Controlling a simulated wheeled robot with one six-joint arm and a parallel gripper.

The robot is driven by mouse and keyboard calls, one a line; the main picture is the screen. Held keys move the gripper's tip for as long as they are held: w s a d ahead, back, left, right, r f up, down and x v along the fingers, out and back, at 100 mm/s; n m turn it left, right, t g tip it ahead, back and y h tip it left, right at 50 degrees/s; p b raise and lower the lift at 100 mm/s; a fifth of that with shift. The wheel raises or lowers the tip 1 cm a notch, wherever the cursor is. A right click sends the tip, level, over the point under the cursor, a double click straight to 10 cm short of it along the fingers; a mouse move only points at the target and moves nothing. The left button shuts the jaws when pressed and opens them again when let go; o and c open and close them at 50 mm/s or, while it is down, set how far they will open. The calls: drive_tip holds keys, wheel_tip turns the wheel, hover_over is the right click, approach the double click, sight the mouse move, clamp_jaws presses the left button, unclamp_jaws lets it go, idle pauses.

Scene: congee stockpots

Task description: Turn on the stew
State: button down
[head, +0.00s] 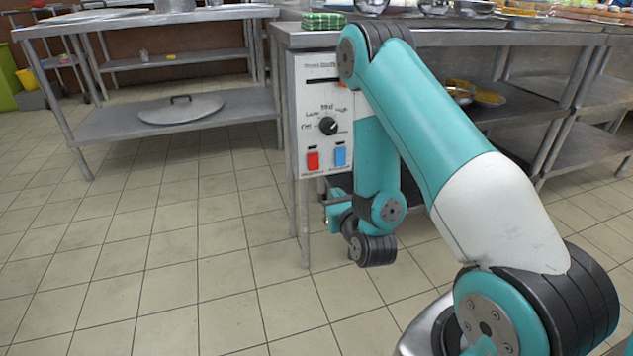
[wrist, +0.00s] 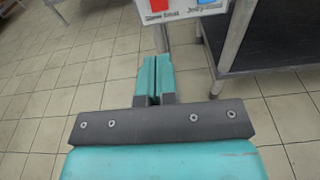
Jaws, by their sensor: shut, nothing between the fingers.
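A white control panel (head: 319,115) is fixed to the end of a steel table in the head view. It has a black round knob (head: 328,126) with labels around it, a red switch (head: 313,161) and a blue switch (head: 340,157). My gripper (wrist: 153,62) is shut and empty, below and in front of the panel. In the wrist view only the panel's lower edge shows, with part of the red switch (wrist: 158,4) at the top. In the head view my arm covers the panel's right edge and hides most of the gripper.
A steel table (head: 150,22) with a lower shelf stands at the left, a large pot lid (head: 180,108) on that shelf. A green checked cloth (head: 324,21) lies on the panel's table. Food trays (head: 474,93) sit on a shelf at right. The tiled floor in front is clear.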

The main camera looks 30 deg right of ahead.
approach(313, 169)
drive_tip(key=x, duration=0.3)
drive_tip(key=r+p+x, duration=0.1)
drive_tip(key=x, duration=0.1)
drive_tip(key=shift+w+d, duration=0.2)
drive_tip(key=shift+d, duration=0.05)
drive_tip(key=shift+w+d+f+p, duration=0.15)
drive_tip(key=shift+w+p, duration=0.35)
drive_tip(key=shift+p, duration=0.6)
drive_tip(key=shift+w+d+f+p, duration=0.1)
drive_tip(key=shift+w+f+p, duration=0.3)
drive_tip(key=shift+p, duration=0.7)
drive_tip(key=shift+w, duration=0.15)
